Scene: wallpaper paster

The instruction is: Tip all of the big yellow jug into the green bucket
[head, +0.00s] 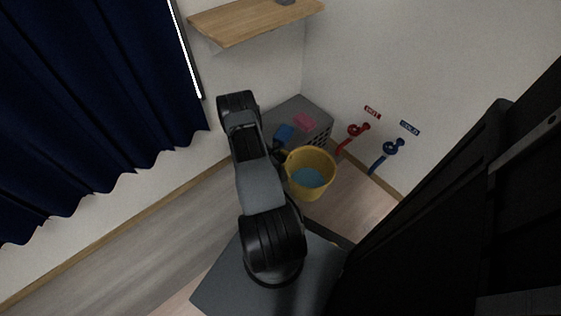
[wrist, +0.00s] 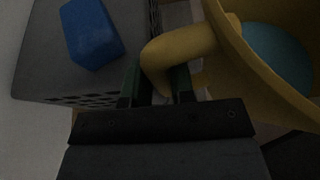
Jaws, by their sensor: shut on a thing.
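The big yellow jug (head: 325,176) has blue liquid inside and looks upright in the head view, beside the grey crate. My gripper (wrist: 157,78) is shut on the jug's handle (wrist: 188,45) in the wrist view, with one finger on each side of it. The jug's rim and blue liquid fill the right of the wrist view. In the head view my arm partly hides the gripper. I cannot tell whether the jug touches the floor. The green bucket is not in view.
A grey crate (head: 291,108) with slotted sides bears a blue block (head: 284,133) and a pink block (head: 305,121). A red tap (head: 356,131) and a blue tap (head: 391,147) are on the right wall. A wooden shelf (head: 250,22) is above. Floor at left is clear.

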